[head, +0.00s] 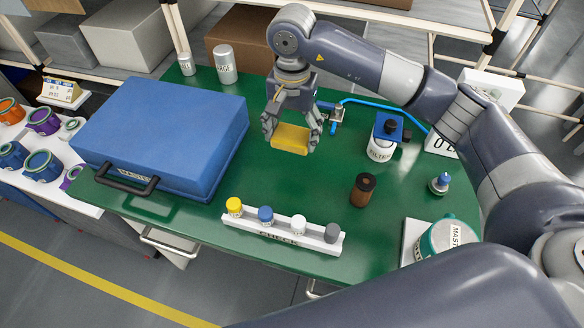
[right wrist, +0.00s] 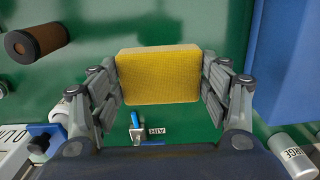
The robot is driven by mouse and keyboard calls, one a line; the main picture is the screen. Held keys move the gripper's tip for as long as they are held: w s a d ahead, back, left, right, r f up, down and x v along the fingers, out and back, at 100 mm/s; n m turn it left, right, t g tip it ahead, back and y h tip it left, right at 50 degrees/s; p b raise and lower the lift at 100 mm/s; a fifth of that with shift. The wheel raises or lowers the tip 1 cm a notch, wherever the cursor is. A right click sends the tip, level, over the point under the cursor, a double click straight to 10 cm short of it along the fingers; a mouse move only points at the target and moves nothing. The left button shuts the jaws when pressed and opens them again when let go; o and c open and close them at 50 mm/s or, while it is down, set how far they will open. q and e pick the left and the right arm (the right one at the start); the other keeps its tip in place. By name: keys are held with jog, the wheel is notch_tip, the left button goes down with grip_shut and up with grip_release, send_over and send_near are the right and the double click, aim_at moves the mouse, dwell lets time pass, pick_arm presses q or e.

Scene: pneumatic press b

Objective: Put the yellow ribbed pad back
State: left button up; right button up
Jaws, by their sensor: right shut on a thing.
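The yellow pad (head: 290,139) is a flat rectangular block between the fingers of my right gripper (head: 291,130), over the green table. In the right wrist view the yellow pad (right wrist: 158,75) sits between both finger sets of the right gripper (right wrist: 160,88), with its broad face towards the camera. I cannot make out ribs on it. My right gripper is shut on the pad, which looks raised above the table top. My left gripper is not in view.
A blue case (head: 165,130) covers the table's left side. A white CHECK rack (head: 282,234) with several coloured caps stands at the front. A brown cylinder (head: 362,189), filter unit (head: 383,140) and green-rimmed canister (head: 446,240) stand right. Green surface (head: 285,185) between case and cylinder is clear.

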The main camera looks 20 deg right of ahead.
jog(key=shift+f, duration=0.3)
jog(key=p, duration=0.2)
send_over(292, 169)
notch_tip(292, 169, down, 5)
jog(key=shift+f, duration=0.1)
notch_tip(292, 169, down, 4)
jog(key=shift+r, duration=0.25)
jog(key=shift+f, duration=0.35)
jog(key=o, duration=1)
jog(key=shift+c, duration=0.2)
jog(key=o, duration=0.4)
jog(key=shift+c, duration=0.2)
